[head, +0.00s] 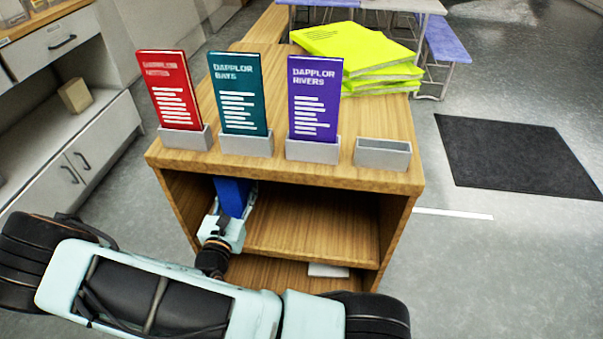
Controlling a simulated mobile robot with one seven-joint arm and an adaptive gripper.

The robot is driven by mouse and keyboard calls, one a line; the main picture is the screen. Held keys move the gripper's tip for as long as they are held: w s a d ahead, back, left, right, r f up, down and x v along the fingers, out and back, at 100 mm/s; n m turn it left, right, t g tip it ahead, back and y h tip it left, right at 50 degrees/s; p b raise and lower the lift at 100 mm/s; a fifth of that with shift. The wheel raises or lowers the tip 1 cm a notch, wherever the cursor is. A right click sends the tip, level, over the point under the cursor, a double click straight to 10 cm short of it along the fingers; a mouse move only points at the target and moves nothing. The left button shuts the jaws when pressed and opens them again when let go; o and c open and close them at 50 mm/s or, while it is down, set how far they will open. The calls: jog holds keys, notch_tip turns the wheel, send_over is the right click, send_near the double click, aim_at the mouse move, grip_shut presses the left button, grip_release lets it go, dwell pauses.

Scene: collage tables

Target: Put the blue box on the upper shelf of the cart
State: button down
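The blue box (232,196) is inside the upper compartment of the wooden cart (405,184), at its left side and just under the top board. My gripper (233,208) reaches in from the front, its fingers at the two sides of the box, and looks shut on it. The upper shelf (315,235) is bare to the right of the box. The gripper covers the lower part of the box, so I cannot tell whether it touches the shelf.
The cart's top holds a red (171,90), a teal (239,92) and a purple card (315,97) in grey holders, an empty holder (382,153) and yellow-green packs (355,50). A white item (328,270) lies on the lower shelf. A cabinet (90,150) stands left.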

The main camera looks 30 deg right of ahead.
jog(key=shift+w+d+f, duration=0.1)
jog(key=shift+w+f, duration=0.05)
notch_tip(320, 180, down, 10)
jog(key=b, duration=0.4)
jog(key=shift+r, duration=0.2)
jog(key=shift+f, duration=0.2)
jog(key=c, duration=1.1)
grip_release()
jog(key=shift+c, duration=0.2)
